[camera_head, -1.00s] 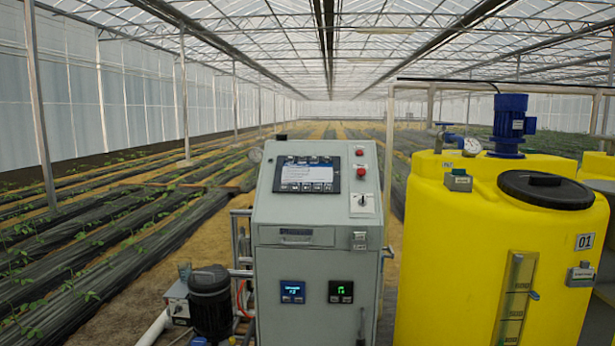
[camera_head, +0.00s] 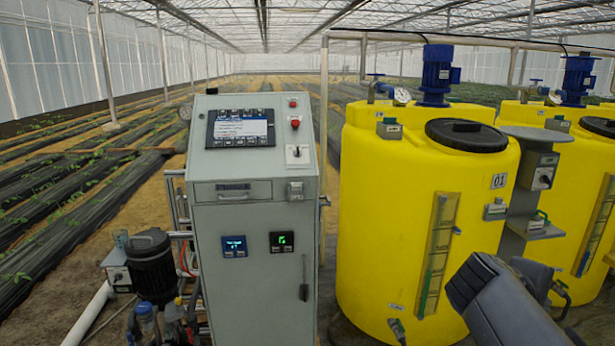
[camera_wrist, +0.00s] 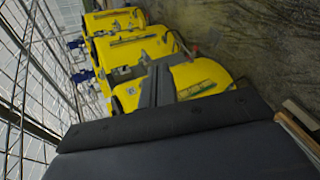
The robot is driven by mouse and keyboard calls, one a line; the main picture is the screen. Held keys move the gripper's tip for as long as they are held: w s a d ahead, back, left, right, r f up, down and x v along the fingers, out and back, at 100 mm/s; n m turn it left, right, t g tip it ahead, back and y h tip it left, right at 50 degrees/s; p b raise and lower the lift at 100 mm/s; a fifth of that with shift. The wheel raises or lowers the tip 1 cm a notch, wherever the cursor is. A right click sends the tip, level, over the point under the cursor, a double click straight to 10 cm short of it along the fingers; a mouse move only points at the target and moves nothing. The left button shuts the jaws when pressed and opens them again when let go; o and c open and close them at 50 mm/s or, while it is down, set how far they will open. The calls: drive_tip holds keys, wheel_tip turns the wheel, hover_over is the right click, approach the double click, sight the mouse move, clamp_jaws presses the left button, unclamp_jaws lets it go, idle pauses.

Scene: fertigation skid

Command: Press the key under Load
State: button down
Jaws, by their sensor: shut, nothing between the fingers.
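The control panel (camera_head: 240,128) is a dark plate on the sloped top of the grey cabinet (camera_head: 252,230). It holds a lit screen (camera_head: 241,129) with small keys around it. The lettering is too small to read, so I cannot tell which key is under Load. My gripper (camera_head: 466,283) shows as a dark grey shape at the lower right in the head view, well to the right of the cabinet and away from the panel. In the wrist view a dark part of it (camera_wrist: 165,125) fills the bottom. It is shut and empty.
Two red buttons (camera_head: 294,102) and a switch (camera_head: 297,153) sit right of the panel. Small blue (camera_head: 235,246) and green (camera_head: 282,242) displays are on the cabinet front. A yellow tank (camera_head: 395,215) stands right of the cabinet, behind my arm. A pump (camera_head: 150,262) stands at left.

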drive_tip(key=w+d+r+n+h, duration=0.1)
drive_tip(key=w+d+r+h, duration=0.1)
drive_tip(key=r, duration=0.5)
drive_tip(key=w+d+r+n+t+h, duration=0.1)
drive_tip(key=w+d+r+h, duration=0.2)
drive_tip(key=r, duration=0.5)
drive_tip(key=shift+w+d+r, duration=0.2)
drive_tip(key=shift+d+r, duration=0.05)
drive_tip(key=shift+d, duration=0.05)
